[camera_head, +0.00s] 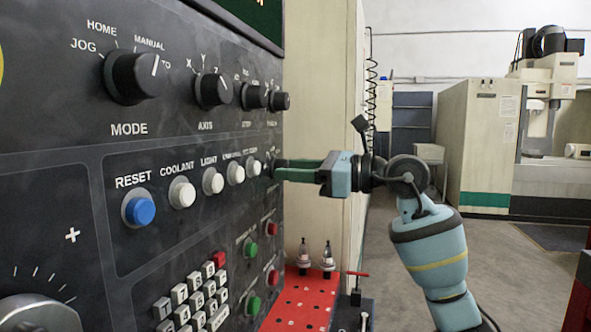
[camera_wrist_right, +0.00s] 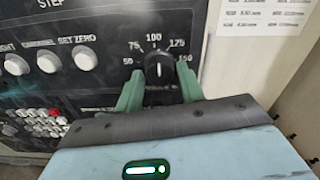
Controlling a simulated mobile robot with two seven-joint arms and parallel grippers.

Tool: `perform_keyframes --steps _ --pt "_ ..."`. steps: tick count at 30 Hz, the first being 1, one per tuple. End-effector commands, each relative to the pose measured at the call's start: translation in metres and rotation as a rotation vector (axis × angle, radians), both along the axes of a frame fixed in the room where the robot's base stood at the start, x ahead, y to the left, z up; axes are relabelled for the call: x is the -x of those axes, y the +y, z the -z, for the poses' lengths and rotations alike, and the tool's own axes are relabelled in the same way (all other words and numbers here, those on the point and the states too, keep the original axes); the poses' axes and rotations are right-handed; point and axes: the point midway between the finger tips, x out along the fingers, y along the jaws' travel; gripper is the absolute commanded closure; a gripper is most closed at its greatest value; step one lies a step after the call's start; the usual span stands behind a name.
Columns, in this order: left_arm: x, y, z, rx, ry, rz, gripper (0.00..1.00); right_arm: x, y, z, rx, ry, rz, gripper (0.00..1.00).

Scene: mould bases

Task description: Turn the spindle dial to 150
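The spindle dial (camera_wrist_right: 158,68) is a black knob with a white pointer line, low on the black control panel. In the right wrist view its pointer stands near upright, at about the 100 mark on a scale from 50 to 150. My right gripper (camera_wrist_right: 161,80) has its green fingers on either side of the dial, with gaps visible between fingers and knob. In the head view the right gripper (camera_head: 276,171) reaches the panel's right edge from the right and hides the dial. My left gripper is not in view.
A row of push buttons, including a white one (camera_head: 236,173), lies left of the dial. Rotary knobs such as the mode knob (camera_head: 133,77) sit above. A red tool rack (camera_head: 297,308) stands below the gripper. Open floor lies to the right.

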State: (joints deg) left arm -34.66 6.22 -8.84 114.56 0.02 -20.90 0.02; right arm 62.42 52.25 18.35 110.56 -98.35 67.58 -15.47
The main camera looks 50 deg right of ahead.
Motion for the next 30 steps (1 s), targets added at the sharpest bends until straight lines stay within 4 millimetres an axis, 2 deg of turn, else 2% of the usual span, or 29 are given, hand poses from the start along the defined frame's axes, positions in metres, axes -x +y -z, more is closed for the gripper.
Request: perform_keyframes --steps 1,6,7,19,30 --pt "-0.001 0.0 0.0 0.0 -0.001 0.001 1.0 0.0 0.0 0.0 0.0 0.0 0.0 0.68" --pt "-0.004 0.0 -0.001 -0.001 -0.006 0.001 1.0 0.0 0.0 0.0 0.0 0.0 0.0 0.91" --pt "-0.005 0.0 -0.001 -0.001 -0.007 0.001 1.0 0.0 0.0 0.0 0.0 0.0 0.0 0.92" --pt "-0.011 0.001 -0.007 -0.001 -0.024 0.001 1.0 0.001 0.0 -0.001 -0.077 0.04 0.0 0.92" --pt "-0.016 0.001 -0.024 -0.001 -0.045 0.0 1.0 0.002 0.0 -0.004 -0.348 0.179 0.001 0.92"
